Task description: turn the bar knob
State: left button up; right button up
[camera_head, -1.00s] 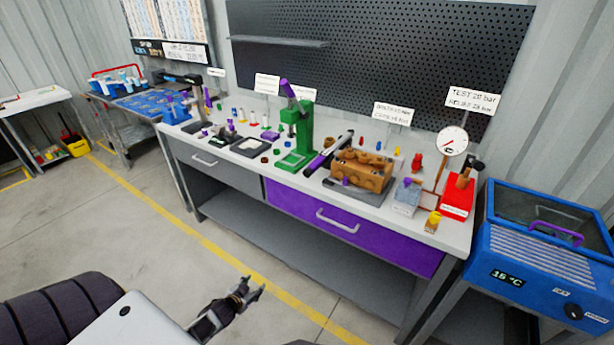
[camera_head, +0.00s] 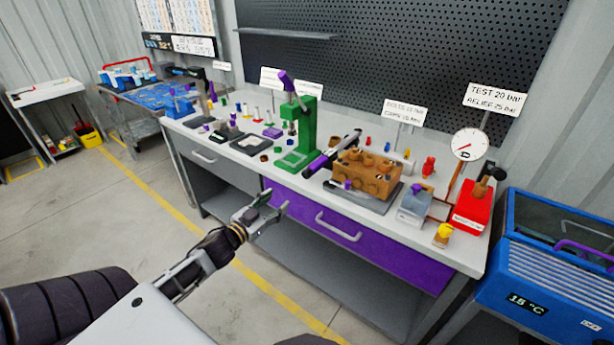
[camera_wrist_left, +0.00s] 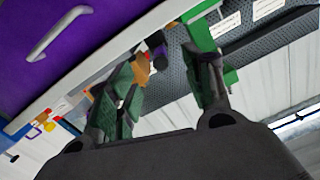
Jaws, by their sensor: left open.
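I cannot tell for sure which part is the bar knob. A dark knob (camera_head: 492,171) sits on top of the red block (camera_head: 471,212) at the bench's right end, beside the round white gauge (camera_head: 470,145) under a sign with bar values. My left gripper (camera_head: 272,212) is open and empty, in front of the bench near the purple drawer, well left of the red block. In the left wrist view its two fingers (camera_wrist_left: 163,92) are spread, with the bench edge and green press behind them. My right gripper is not in view.
The workbench (camera_head: 240,160) carries a green press (camera_head: 300,135), a brown pump block (camera_head: 365,175), a grey-blue block (camera_head: 415,204) and a yellow-topped piece (camera_head: 443,235). The purple drawer's handle (camera_head: 338,227) sticks out. A blue bath unit (camera_head: 540,270) stands at the right. The floor before the bench is clear.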

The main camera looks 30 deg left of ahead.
pick_arm(q)
jog(key=shift+w+d+r+t+h, duration=0.15)
jog(key=shift+d+r, duration=0.2)
jog(key=shift+r, duration=0.4)
jog(key=shift+d+r+t+h, duration=0.15)
jog(key=shift+d+r, duration=0.2)
jog(key=shift+r, duration=0.4)
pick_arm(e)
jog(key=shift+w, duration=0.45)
pick_arm(q)
jog(key=shift+w, duration=0.2)
send_near(305, 176)
jog(key=shift+w, duration=1.1)
jog(key=shift+w+d+r+b, duration=0.15)
jog(key=shift+w+b, duration=0.15)
jog(key=shift+w, duration=0.95)
jog(key=shift+w+d, duration=0.1)
jog(key=shift+w, duration=1.35)
jog(key=shift+w+d, duration=0.1)
jog(key=shift+w, duration=0.85)
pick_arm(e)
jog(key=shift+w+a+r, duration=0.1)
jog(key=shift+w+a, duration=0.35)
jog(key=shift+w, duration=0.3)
pick_arm(q)
jog(key=shift+c, duration=0.3)
jog(key=c, duration=1)
